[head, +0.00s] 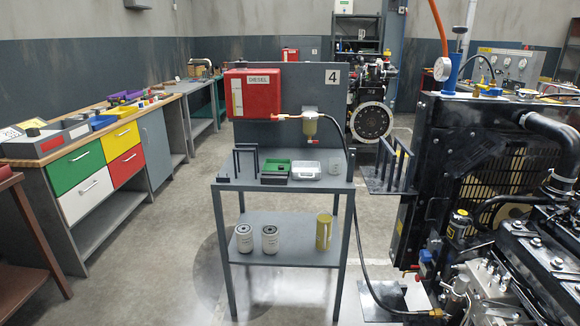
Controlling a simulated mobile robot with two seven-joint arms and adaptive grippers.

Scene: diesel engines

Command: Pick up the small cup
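A yellowish, cup-like cylinder (323,232) stands upright on the right part of the lower shelf of a grey metal stand (290,222). It is the thing in view that looks most like a cup; whether it is the small cup I cannot tell. Two white canisters (244,238) with dark tops stand to its left on the same shelf. A small amber bowl (310,126) hangs under a fitting on the stand's upright panel. Neither of my grippers is in view.
The stand's upper shelf holds a dark rack (246,161), a green-and-black tray (275,170) and a clear-lidded box (307,170). A red diesel tank (252,94) is on the panel. A hose runs down the right side. An engine (500,200) crowds the right; the floor (178,240) left is clear.

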